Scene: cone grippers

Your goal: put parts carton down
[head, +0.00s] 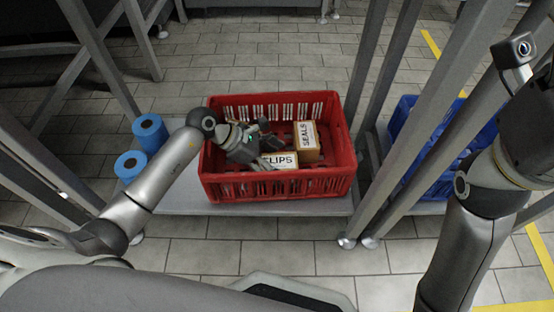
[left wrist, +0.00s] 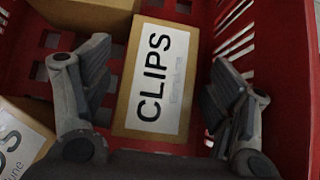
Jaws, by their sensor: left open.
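The CLIPS carton (head: 281,160) lies in the red crate (head: 290,190), near its front wall. The SEALS carton (head: 307,150) stands to its right. My left gripper (head: 262,142) reaches into the crate over the CLIPS carton. In the left wrist view it is open, with the CLIPS carton (left wrist: 158,75) between its fingers. No carton is labelled "parts". My right gripper's fingers are out of sight; its arm is at the right.
The crate stands on a low grey shelf (head: 180,200) between metal posts. Two blue rolls (head: 150,132) (head: 131,166) stand to its left. A blue crate (head: 430,160) sits to the right, beyond the posts. The tiled floor in front is mostly clear.

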